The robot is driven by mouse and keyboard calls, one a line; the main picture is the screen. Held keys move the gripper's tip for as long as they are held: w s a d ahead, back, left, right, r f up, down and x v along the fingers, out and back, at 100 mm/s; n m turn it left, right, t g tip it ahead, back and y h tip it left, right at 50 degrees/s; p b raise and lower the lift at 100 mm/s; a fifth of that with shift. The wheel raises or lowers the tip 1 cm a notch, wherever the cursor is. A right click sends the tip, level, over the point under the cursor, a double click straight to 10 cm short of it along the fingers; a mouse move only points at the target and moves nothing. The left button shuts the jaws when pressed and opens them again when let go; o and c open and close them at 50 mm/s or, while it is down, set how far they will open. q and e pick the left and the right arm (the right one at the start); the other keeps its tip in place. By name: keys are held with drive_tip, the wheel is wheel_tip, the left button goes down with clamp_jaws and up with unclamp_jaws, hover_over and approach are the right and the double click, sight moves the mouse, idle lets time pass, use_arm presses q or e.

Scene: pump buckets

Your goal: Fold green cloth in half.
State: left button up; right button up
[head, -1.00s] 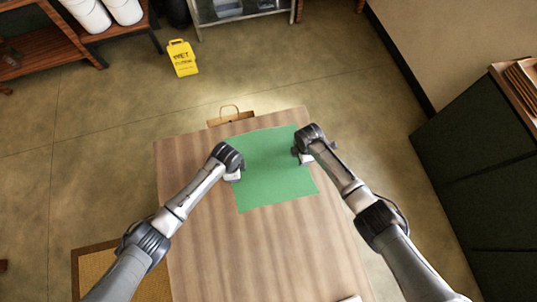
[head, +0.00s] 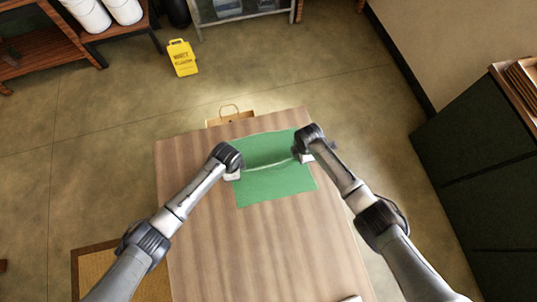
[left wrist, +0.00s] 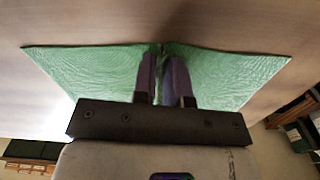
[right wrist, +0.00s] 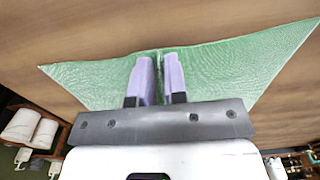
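The green cloth (head: 275,185) lies on the wooden table. A raised ridge runs across its middle between my two grippers, with flat cloth on both sides. My left gripper (head: 238,174) is at the cloth's left edge; in the left wrist view its fingers (left wrist: 163,62) pinch a fold of the cloth (left wrist: 100,72). My right gripper (head: 303,157) is at the right edge; in the right wrist view its fingers (right wrist: 158,62) pinch a fold of the cloth (right wrist: 225,68). In the head view the wrists hide the fingertips.
The wooden table (head: 200,240) is bare around the cloth, with most free room at its near side. A brown paper bag (head: 230,116) stands beyond the far edge. A yellow wet-floor sign (head: 182,58) stands on the floor further back.

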use_arm(q)
clamp_jaws()
use_arm(e)
clamp_jaws()
use_arm(q)
drive_tip(key=shift+r, duration=0.1)
use_arm(e)
drive_tip(key=shift+r, duration=0.1)
